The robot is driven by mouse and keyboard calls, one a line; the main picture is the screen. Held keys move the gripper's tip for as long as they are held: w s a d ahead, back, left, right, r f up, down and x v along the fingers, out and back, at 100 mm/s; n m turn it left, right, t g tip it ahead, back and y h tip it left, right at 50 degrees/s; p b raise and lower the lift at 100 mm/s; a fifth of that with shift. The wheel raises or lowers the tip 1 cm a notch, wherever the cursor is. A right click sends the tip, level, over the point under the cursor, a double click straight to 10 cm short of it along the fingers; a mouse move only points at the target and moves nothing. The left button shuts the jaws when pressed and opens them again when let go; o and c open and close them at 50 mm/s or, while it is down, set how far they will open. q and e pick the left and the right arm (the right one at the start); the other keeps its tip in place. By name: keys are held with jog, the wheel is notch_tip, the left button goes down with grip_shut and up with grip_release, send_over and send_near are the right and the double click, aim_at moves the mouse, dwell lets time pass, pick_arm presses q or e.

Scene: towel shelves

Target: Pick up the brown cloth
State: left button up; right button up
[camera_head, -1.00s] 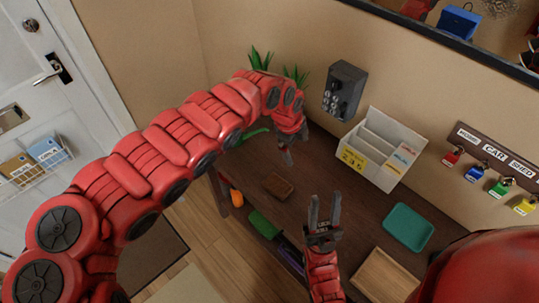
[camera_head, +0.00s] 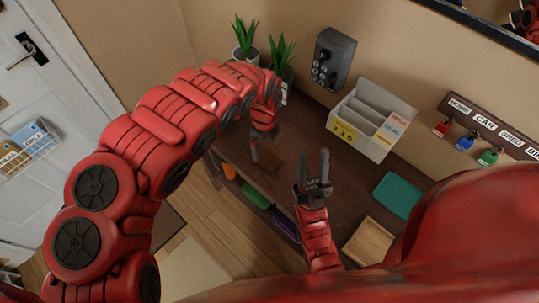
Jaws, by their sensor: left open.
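The brown cloth (camera_head: 271,161) looks like a small dark brown folded piece lying flat on the dark wooden table (camera_head: 338,163). My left gripper (camera_head: 256,153) points down just left of it, its fingertips close to the cloth's left side; I cannot tell if they touch it. It is open, seen nearly side-on, with nothing visible between its fingers. My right gripper (camera_head: 313,165) is open and empty over the table, to the right of the cloth, fingers pointing to the back.
A white sorter box (camera_head: 371,128) stands at the back, with a teal tray (camera_head: 398,196) and a wooden tray (camera_head: 369,243) to the right. Potted plants (camera_head: 245,48) are behind my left arm. Orange (camera_head: 229,172), green (camera_head: 256,194) and purple (camera_head: 286,229) items show below the tabletop.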

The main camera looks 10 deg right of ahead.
aim_at(264, 158)
pick_arm(q)
jog(key=shift+a+f, duration=0.15)
jog(key=shift+f, duration=0.55)
jog(key=f+p, duration=0.1)
jog(key=s+f+p, duration=0.1)
jog(key=f, duration=0.1)
jog(key=shift+f, duration=0.95)
jog(key=shift+a, duration=0.1)
jog(key=shift+w, duration=0.1)
jog(key=c, duration=1)
jog(key=shift+r, duration=0.15)
